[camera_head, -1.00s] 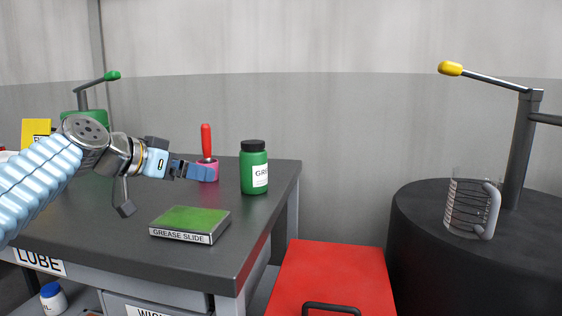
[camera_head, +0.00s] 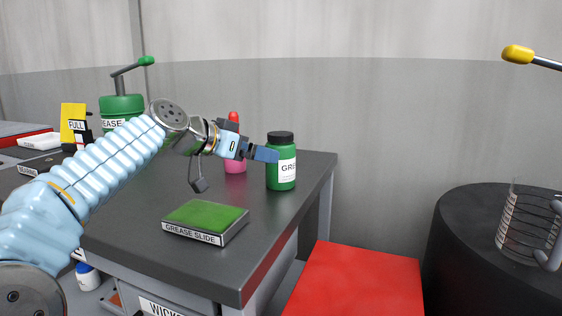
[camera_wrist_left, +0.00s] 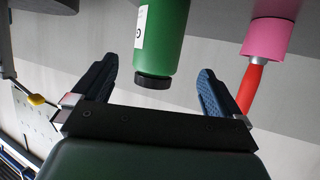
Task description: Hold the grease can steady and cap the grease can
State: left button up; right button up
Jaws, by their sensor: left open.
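The green grease can (camera_head: 281,172) stands upright near the right end of the dark table, with a white label and a black cap (camera_head: 280,137) on its top. My left gripper (camera_head: 265,154) is beside the can on its left, at the height of its upper part. In the left wrist view, the fingers of the left gripper (camera_wrist_left: 155,88) are apart and empty. The can (camera_wrist_left: 163,38) appears upside down there, its cap (camera_wrist_left: 153,82) lying between the fingertips in the picture. I cannot tell whether a finger touches it. My right gripper is not in view.
A green-topped grease slide box (camera_head: 206,222) lies at the front of the table (camera_head: 140,232). A red surface (camera_head: 355,283) and a black drum (camera_head: 470,260) are to the right.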

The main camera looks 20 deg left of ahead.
aim_at(280, 161)
pick_arm(q)
jog(key=shift+p+x, duration=0.3)
jog(key=shift+x, duration=1.65)
jog(key=x, duration=0.1)
jog(key=p+x, duration=0.1)
jog(key=x, duration=0.1)
jog(key=p+x, duration=0.1)
jog(key=shift+w+d+r, duration=0.2)
jog(key=shift+w+d, duration=0.05)
jog(key=shift+w, duration=0.2)
jog(key=shift+w+f, duration=0.15)
jog(key=shift+w, duration=0.05)
jog(key=c, duration=1.4)
